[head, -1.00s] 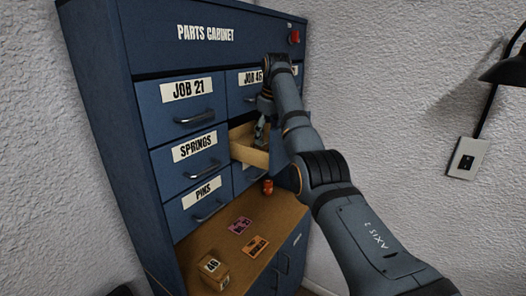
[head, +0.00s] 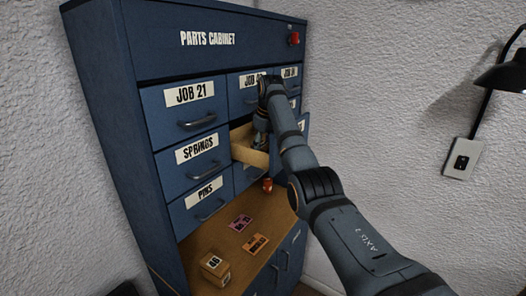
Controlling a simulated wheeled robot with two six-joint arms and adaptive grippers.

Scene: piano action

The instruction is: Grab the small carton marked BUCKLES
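No carton with a readable BUCKLES mark shows. An open drawer (head: 248,156) with pale wooden sides sticks out of the middle of the blue parts cabinet (head: 165,64). My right arm comes in from the right, and its gripper (head: 260,139) points down at the open drawer, with its fingertips low at or inside it. The fingers are small and dark, so I cannot tell whether they are open or hold anything. The drawer's contents are mostly hidden by the arm and the drawer front. My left gripper is not in view.
Closed drawers surround the open one. A lamp (head: 508,76) hangs at right.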

